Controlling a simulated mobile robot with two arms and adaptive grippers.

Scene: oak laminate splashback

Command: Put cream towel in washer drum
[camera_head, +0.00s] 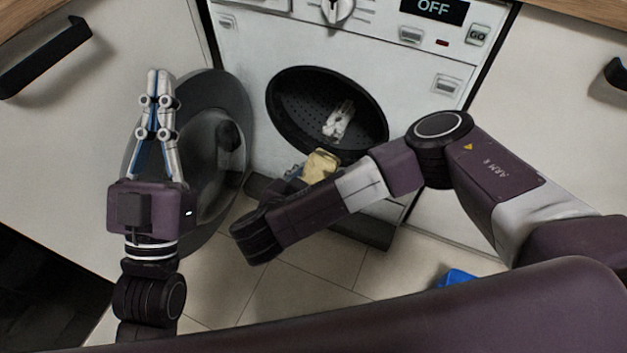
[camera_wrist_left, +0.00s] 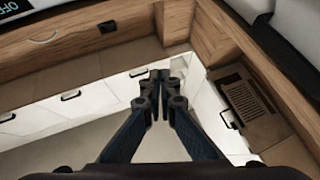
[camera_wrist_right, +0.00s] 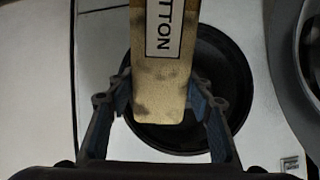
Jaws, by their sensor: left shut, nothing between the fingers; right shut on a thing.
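The cream towel (camera_head: 322,164) is a tan-cream folded piece just below the front of the washer opening in the head view. In the right wrist view the towel (camera_wrist_right: 160,85) bears a white label ending in "TTON". My right gripper (camera_wrist_right: 160,106) is shut on it, one finger on each side; in the head view the gripper is mostly hidden by my arm. The washer drum (camera_head: 296,95) is open, dark and perforated, and shows behind the towel in the right wrist view (camera_wrist_right: 225,75). My left gripper (camera_head: 160,78) is shut and empty, in front of the open door.
A small white item (camera_head: 340,120) lies in the drum. The round washer door (camera_head: 238,105) is swung open to the left. The display (camera_head: 434,9) reads OFF. A blue object (camera_head: 457,279) is on the tiled floor at the right. White cabinets flank the washer.

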